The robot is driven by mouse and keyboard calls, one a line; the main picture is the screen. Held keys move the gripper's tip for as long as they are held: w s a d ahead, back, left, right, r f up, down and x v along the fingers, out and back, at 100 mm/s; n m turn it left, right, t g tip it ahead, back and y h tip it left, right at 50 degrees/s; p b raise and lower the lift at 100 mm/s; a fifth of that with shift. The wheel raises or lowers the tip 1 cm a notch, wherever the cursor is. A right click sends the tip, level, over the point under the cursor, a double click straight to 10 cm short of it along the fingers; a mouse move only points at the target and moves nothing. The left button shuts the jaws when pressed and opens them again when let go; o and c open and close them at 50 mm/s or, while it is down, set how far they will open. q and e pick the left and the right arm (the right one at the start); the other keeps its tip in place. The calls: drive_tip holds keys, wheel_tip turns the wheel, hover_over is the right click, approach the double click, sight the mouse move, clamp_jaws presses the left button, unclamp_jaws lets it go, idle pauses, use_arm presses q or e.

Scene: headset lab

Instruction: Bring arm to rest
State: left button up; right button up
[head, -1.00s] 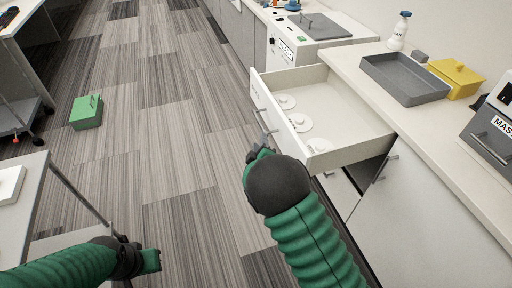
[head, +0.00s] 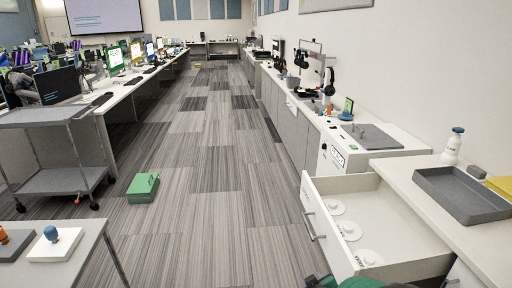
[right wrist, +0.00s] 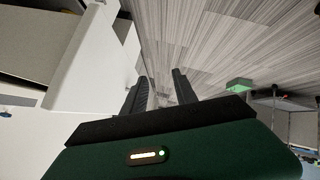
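My right gripper (right wrist: 160,84) shows in the right wrist view. Its two dark fingers are apart, with only floor between them. In the head view, just a sliver of my green right arm shows at the bottom edge, by the open drawer (head: 330,238). The gripper's fingers cannot be made out there. The drawer's pale front also shows close on the left in the right wrist view (right wrist: 97,65); I cannot tell whether anything touches it. My left arm and gripper are in neither view.
The open drawer holds several white discs and juts into the aisle. A grey tray (head: 463,195) and a white bottle (head: 453,147) stand on the right counter. A green box (head: 143,187) lies on the floor. A grey cart (head: 62,181) stands left. The middle aisle is clear.

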drive_tip(key=s+d+m+g+y, duration=0.1)
drive_tip(key=s+m+g, duration=0.55)
drive_tip(key=s, duration=1.85)
wheel_tip(320, 180, up, 17)
drive_tip(key=n+g+p, duration=0.1)
drive_tip(key=p, duration=1.6)
drive_tip(key=shift+w+n, duration=0.2)
drive_tip(key=shift+n, duration=0.15)
drive_tip(key=shift+r, duration=0.1)
drive_tip(key=shift+d, duration=0.1)
